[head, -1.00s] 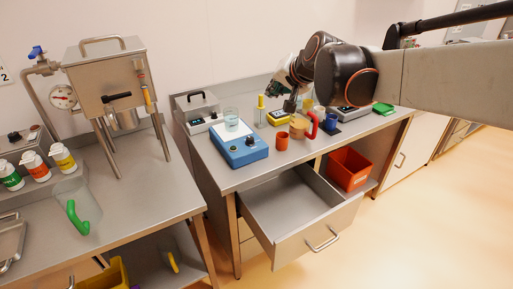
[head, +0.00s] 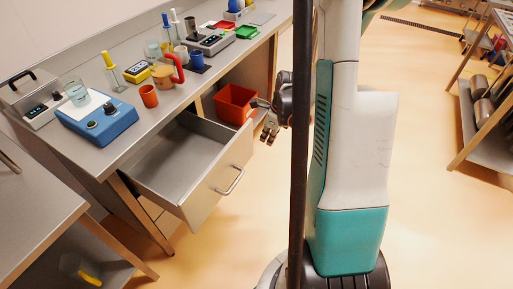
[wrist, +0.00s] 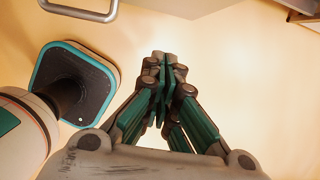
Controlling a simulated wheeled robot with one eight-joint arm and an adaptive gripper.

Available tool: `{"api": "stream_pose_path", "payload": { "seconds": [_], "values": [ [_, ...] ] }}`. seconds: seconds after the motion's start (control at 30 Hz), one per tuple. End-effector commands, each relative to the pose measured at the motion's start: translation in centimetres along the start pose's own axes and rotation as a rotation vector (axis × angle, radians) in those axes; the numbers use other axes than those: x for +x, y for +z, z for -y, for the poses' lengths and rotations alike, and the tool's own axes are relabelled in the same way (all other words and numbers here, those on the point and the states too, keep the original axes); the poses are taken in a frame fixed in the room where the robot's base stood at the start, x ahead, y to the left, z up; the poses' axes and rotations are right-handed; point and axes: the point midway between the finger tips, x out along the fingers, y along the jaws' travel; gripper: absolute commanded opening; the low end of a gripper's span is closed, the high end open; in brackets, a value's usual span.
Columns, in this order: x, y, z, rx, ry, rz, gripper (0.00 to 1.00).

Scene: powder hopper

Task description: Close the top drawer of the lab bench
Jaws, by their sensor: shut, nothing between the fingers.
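The top drawer (head: 208,196) of the lab bench (head: 118,158) is pulled far out and looks empty. Its bar handle (head: 231,181) is on the front panel. My gripper (head: 268,133) is to the right of the drawer front in the head view, apart from it and touching nothing. In the wrist view my gripper (wrist: 162,62) has its fingers together with nothing between them. A metal bar handle (wrist: 80,8) shows at the top left of the wrist view, beyond the fingers to the left.
A blue stirrer (head: 98,120), an orange cup (head: 149,96) and other labware stand on the bench top. An orange bin (head: 235,103) sits on the shelf right of the drawer. The floor (head: 262,215) in front of the drawer is clear.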

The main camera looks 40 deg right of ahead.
Motion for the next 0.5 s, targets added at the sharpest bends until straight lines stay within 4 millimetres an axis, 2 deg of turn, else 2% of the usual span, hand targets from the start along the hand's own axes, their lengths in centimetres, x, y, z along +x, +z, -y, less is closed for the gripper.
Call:
{"api": "stream_pose_path", "payload": {
  "seconds": [0.17, 0.5],
  "values": [
    [1.7, -0.2, -0.1, 0.013, 0.003, -0.003, 0.0],
    [8.3, -0.2, 0.0, 0.011, 0.002, -0.002, 0.0]
  ]
}}
